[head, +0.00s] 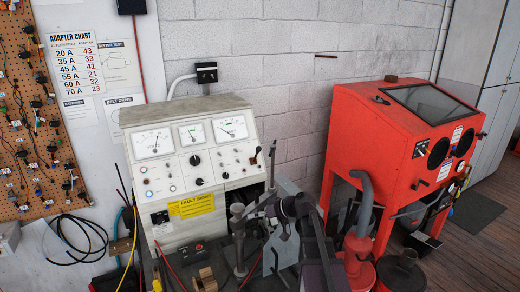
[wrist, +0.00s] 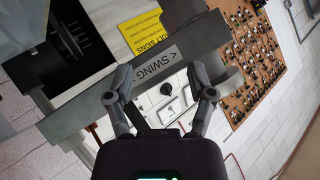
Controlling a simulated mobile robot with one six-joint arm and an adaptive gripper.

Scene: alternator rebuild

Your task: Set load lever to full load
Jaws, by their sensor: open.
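A white test bench (head: 200,160) with three dial meters and several knobs stands against the wall in the head view. A small black-tipped lever (head: 257,152) sticks out at the right edge of its panel and may be the load lever; no load marking is readable. My gripper (head: 278,219) is low in front of the bench's right side, below and apart from that lever. In the wrist view my gripper (wrist: 161,92) is open, with nothing between its fingertips. Beyond them is a grey bar (wrist: 190,38) with a "SWING" label.
A yellow fault sign (head: 192,206) is on the bench front. A grey upright post (head: 239,240) stands close left of my gripper. A red blasting cabinet (head: 385,140) with a grey hose is to the right. A pegboard (head: 35,130) hangs at the left.

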